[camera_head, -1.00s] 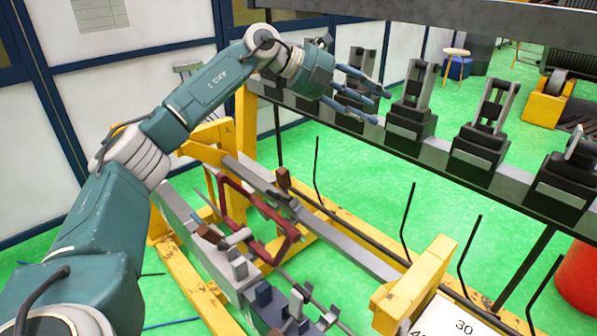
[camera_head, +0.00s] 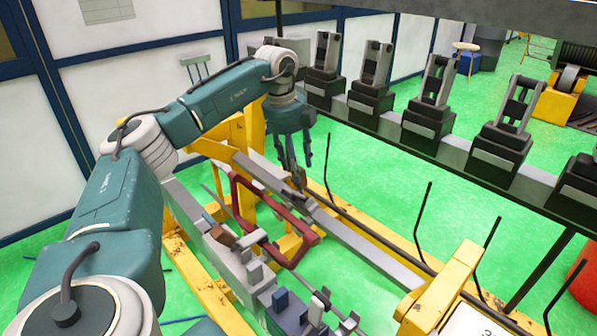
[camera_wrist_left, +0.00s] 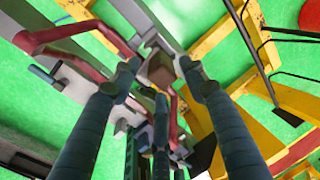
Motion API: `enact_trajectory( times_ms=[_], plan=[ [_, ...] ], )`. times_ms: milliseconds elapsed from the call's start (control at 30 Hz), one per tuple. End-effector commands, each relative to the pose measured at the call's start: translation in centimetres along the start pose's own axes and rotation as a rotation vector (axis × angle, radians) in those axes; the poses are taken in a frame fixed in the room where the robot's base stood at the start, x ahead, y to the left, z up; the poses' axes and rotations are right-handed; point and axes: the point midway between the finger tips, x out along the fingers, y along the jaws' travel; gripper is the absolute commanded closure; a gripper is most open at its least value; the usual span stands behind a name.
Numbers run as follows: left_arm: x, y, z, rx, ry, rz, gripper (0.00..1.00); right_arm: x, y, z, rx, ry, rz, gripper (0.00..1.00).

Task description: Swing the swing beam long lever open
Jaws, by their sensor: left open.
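My left gripper (camera_head: 298,168) points down over the machine, beside the long grey beam (camera_head: 352,238). In the left wrist view its fingers (camera_wrist_left: 160,85) are spread and open, with a brown block (camera_wrist_left: 161,70) between and beyond them. I cannot tell whether any finger touches the block. In the head view the gripper largely hides this block. A dark red bent frame (camera_head: 238,205) lies just left of the gripper; it also shows in the left wrist view (camera_wrist_left: 62,32). I cannot tell for certain which part is the long lever. My right gripper is not in view.
A yellow stand (camera_head: 440,290) carries the machine. A row of black clamp blocks (camera_head: 428,125) on a dark rail runs along the back right. Thin black rods (camera_head: 423,222) stand up between the machine and the rail.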

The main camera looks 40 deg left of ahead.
Motion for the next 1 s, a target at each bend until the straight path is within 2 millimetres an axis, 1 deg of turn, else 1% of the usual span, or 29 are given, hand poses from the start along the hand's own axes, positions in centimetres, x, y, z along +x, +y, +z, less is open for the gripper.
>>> enact_trajectory(
  times_ms=[100, 200, 333, 567, 600, 633, 767, 800, 833, 1000],
  plan=[
    [1.7, 0.1, -0.1, 0.0, 0.002, 0.002, 0.56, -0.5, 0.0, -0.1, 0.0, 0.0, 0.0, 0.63],
    [2.7, 0.0, -0.1, 0.001, 0.002, 0.0, 0.56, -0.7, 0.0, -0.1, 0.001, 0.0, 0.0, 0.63],
    [3.4, 0.0, -0.1, 0.001, 0.002, -0.002, 0.56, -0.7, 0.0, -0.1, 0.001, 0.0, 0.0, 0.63],
    [3.5, 0.0, -0.1, 0.001, 0.001, -0.002, 0.56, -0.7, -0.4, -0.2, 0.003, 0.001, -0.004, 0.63],
    [3.5, 0.0, -0.1, 0.001, 0.001, -0.002, 0.58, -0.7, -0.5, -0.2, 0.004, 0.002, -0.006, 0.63],
    [3.5, 0.0, -0.1, 0.001, 0.001, -0.002, 0.64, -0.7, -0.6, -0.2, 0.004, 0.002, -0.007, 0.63],
    [3.5, 0.0, -0.1, 0.002, 0.001, -0.002, 0.9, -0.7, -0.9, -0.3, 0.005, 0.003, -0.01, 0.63],
    [3.5, 0.0, 0.0, 0.001, 0.001, -0.002, 0.98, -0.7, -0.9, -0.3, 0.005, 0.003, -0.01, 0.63],
    [3.5, 0.0, 0.0, 0.001, 0.001, -0.002, 1.0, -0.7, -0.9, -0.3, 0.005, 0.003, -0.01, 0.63],
    [3.4, -0.1, 0.0, 0.001, 0.002, -0.001, 1.0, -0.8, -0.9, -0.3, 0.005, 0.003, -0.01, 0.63]
  ],
)
